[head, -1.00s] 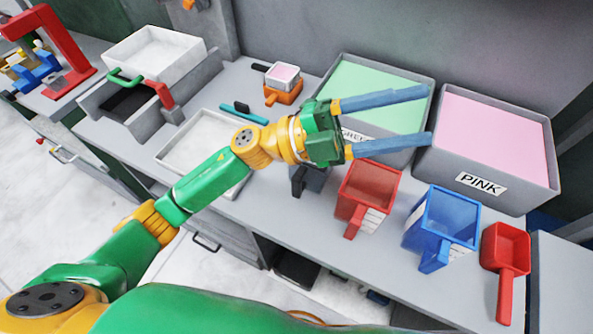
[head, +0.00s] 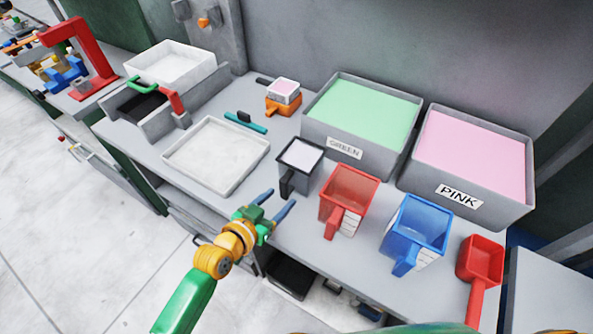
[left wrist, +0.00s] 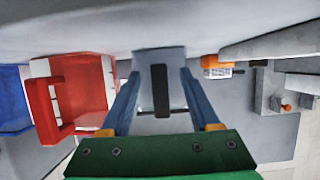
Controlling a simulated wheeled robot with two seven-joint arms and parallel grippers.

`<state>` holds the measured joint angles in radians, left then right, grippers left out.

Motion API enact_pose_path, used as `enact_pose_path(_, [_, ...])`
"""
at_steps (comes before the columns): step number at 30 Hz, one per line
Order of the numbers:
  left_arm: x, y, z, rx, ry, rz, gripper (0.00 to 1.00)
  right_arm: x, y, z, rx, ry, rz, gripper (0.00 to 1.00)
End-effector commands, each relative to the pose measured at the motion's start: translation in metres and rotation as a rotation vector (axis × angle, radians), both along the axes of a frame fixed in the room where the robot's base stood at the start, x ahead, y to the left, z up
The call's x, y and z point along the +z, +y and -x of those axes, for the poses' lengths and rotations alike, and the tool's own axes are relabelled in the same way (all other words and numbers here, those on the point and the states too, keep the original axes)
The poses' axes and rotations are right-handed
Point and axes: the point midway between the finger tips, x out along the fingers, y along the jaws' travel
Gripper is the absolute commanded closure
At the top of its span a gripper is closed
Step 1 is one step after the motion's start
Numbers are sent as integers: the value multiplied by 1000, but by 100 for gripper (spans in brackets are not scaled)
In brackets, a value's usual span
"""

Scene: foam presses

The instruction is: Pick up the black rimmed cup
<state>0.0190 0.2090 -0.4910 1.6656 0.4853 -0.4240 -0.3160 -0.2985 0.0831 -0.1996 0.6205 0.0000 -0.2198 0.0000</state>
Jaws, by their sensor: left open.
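The black rimmed cup (head: 301,156) stands upright on the grey table, left of the red cup, with pale contents inside. Its black handle (head: 287,182) faces the table's front edge. My left gripper (head: 281,198) is open and empty in front of the cup, its two blue fingers pointing toward the handle. In the left wrist view the cup (left wrist: 146,64) lies straight ahead, with its dark handle (left wrist: 160,90) between the open fingers. I cannot tell whether the fingers touch it. My right gripper is out of view.
A red cup (head: 359,184) and a blue cup (head: 424,221) stand right of it, then a red scoop (head: 482,258). Green (head: 313,135) and pink (head: 410,181) foam bins stand behind. A white tray (head: 197,185) lies to the left.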

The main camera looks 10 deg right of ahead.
Motion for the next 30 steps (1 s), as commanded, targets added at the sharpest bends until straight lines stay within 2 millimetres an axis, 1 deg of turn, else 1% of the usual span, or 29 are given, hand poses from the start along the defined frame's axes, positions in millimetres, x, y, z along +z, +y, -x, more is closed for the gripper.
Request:
enact_pose_path(1, [-3,-5,-7,0,0,1,38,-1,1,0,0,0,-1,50])
enact_pose_path(4, [-8,-11,-16,1,-1,0,38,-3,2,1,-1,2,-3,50])
enact_pose_path(11, [-8,-13,-17,0,-2,-1,38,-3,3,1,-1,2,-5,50])
enact_pose_path(12, [-9,-13,-17,0,-2,-1,48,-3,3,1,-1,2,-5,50])
enact_pose_path(14, [-9,-13,-17,1,-2,0,64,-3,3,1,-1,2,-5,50])
enact_pose_path(15, [-8,-13,-17,1,-2,0,75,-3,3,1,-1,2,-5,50])
enact_pose_path(18, [-9,-12,-17,1,-2,0,100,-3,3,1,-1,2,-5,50])
enact_pose_path(27, [-8,-12,-17,1,-2,0,100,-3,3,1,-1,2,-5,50])
enact_pose_path(30, [-4,-13,-17,0,-1,1,100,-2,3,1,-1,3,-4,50])
